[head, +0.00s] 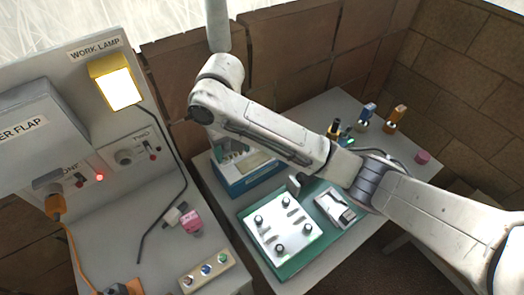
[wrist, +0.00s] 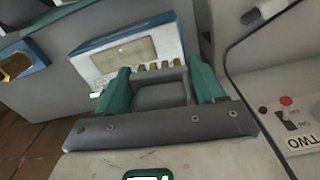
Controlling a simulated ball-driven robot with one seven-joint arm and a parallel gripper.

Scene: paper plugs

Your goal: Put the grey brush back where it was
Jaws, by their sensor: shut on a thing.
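My gripper (wrist: 162,88) shows in the wrist view with two teal fingers rising from a dark grey bar. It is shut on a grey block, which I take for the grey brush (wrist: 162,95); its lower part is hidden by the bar. A blue-and-white box with a small display (wrist: 130,55) and a row of brass pieces lies just beyond the fingers. In the head view my arm crosses the bench, and the gripper and brush cannot be made out clearly.
A green mat (head: 291,269) carries a white plate (head: 283,232) with black knobs and a grey device (head: 335,209). The blue box (head: 247,181) stands behind it. Several small bottles and a pink piece (head: 422,157) stand at the right. A lamp panel (head: 118,90) is left.

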